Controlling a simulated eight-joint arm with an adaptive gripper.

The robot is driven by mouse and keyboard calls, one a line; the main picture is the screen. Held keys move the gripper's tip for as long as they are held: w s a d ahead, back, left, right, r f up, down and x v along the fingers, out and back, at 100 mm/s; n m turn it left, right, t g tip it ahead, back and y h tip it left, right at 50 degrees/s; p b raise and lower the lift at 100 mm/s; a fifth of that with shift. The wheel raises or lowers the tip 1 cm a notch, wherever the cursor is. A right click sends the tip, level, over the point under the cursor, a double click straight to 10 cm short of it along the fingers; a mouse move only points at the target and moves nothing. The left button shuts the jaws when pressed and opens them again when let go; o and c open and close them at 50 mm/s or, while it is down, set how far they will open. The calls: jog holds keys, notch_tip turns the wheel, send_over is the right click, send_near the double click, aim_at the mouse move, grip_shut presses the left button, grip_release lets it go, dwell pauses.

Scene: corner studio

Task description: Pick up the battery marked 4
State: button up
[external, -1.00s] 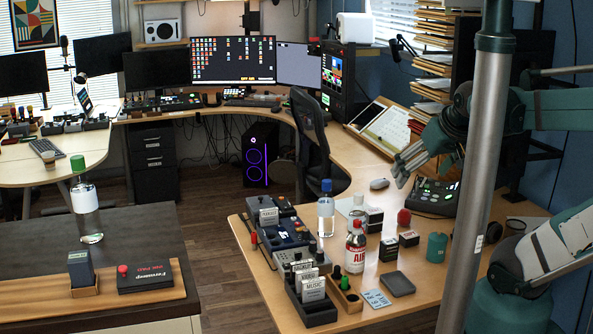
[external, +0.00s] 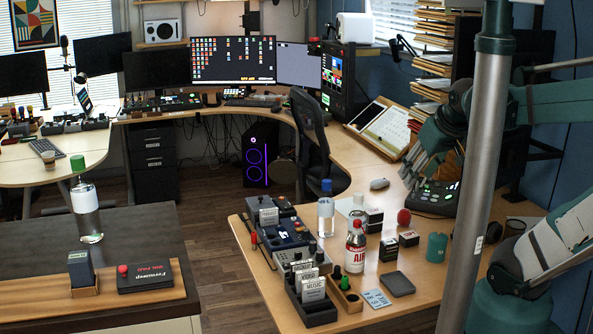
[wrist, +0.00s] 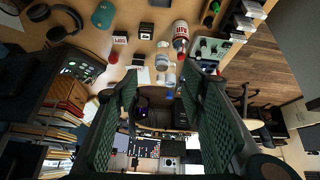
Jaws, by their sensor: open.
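My gripper (external: 412,172) hangs above the back right of the wooden desk, near the dark control pad, with nothing between its fingers. In the wrist view its two green fingers (wrist: 159,88) are spread wide apart. I cannot make out a battery marked 4 in either view.
A white-and-red air can (external: 356,248), a blue-capped bottle (external: 326,214) and a red ball (external: 404,217) stand near the boxes. A green cup (external: 437,247) is to their right. A grey pad (external: 398,284) lies in front. A metal pole (external: 480,200) crosses the view.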

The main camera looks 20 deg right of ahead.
jog(key=w+d+f+n+g+b, duration=0.1)
jog(key=w+f+n+g, duration=0.2)
jog(key=w, duration=0.4)
jog(key=n+g+b, duration=0.3)
jog(key=n+g, duration=0.1)
jog(key=n, duration=1)
send_over(390, 241)
notch_tip(390, 241, down, 24)
jog(key=shift+s+a+r, duration=0.1)
jog(key=shift+a+r, duration=0.05)
jog(key=shift+r, duration=0.1)
jog(key=shift+f, duration=0.6)
jog(key=shift+f, duration=1.25)
jog(key=shift+f, duration=0.1)
jog(key=shift+f+b, duration=0.8)
jog(key=shift+f, duration=1.75)
